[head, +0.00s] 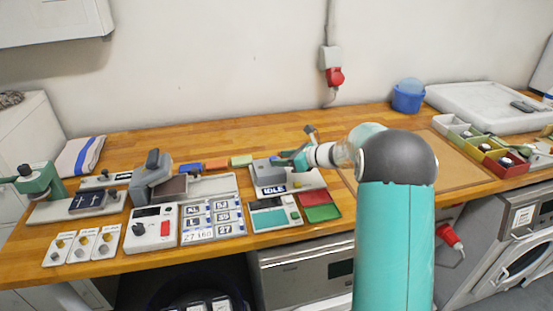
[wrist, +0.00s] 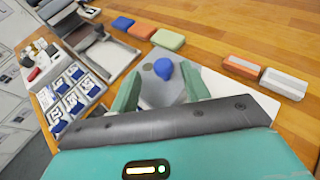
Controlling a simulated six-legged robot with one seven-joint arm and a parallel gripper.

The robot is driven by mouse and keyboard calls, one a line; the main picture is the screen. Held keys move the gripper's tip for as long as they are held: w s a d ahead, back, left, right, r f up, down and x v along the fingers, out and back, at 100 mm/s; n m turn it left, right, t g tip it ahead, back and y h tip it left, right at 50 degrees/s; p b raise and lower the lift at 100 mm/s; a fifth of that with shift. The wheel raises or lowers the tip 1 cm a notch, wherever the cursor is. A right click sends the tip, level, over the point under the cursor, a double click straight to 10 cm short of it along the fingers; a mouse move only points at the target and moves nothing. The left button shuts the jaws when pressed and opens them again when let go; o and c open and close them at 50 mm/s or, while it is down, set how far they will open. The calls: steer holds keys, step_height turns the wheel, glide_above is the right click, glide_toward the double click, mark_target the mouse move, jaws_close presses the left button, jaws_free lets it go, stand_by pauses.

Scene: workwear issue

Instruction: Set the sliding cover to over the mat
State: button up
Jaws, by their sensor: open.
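My gripper (head: 288,159) is open above the white station with an IDLE display (head: 272,190). In the wrist view its green fingers (wrist: 161,88) stand apart, with a blue knob (wrist: 163,69) on a grey plate between and beyond them. I cannot tell whether they touch it. To the left, a grey block with an upright handle (head: 152,178) sits at the left end of a pale tray (head: 222,183); it may be the sliding cover. A dark brown pad, perhaps the mat (head: 173,187), lies beside it, uncovered where it shows. It also shows in the wrist view (wrist: 92,41).
A card holder with several numbered cards (head: 212,219) and a control box with a red button (head: 152,228) stand near the front edge. Red and green trays (head: 320,205) lie right of the station. Coloured blocks (head: 216,163) lie behind. The rear counter (head: 130,145) has free room.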

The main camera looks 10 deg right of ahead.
steer(key=v, duration=1)
steer(key=shift+s+d, duration=0.15)
steer(key=shift+s, duration=0.1)
steer(key=s+a+r+n+g+h, duration=0.2)
steer(key=s+a+r+n+g, duration=0.3)
steer(key=s+a+n, duration=0.85)
steer(key=s+r+n+t+h, duration=0.1)
steer(key=s+n+h, duration=0.6)
steer(key=s+n, duration=0.6)
steer(key=s, duration=0.9)
steer(key=shift+s+d+r, duration=0.25)
steer(key=shift+n, duration=0.25)
